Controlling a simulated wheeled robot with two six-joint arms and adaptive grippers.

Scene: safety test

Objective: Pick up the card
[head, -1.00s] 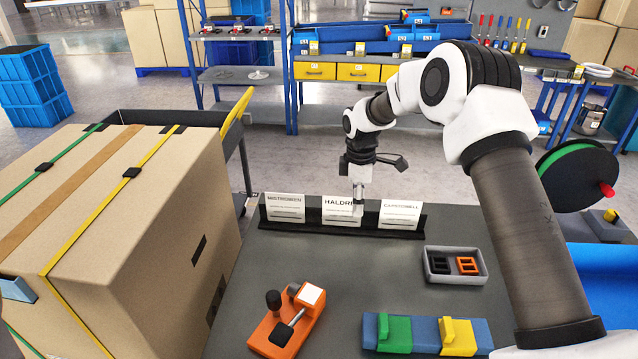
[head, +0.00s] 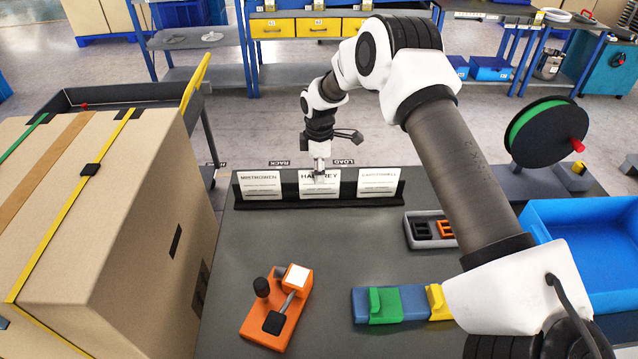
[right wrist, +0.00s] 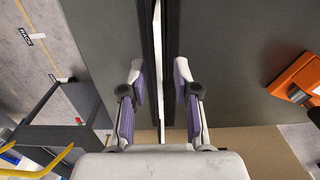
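Three white printed cards stand upright in a black rack on the grey table: the left card (head: 261,186), the middle card (head: 320,189), its name partly covered, and the right card (head: 377,183). The rack (head: 290,202) is long and low. My right gripper (head: 320,172) points down at the top edge of the middle card. In the right wrist view its two fingers (right wrist: 160,88) are apart, one on each side of the rack. A white card edge (right wrist: 157,70) runs between them, with gaps on both sides. My left gripper is not in view.
A large cardboard box (head: 130,220) stands at the left. An orange clamp device (head: 277,310), a blue strip with green and yellow blocks (head: 405,303), a small grey tray (head: 410,233) and a blue bin (head: 590,245) are around. Table space before the rack is clear.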

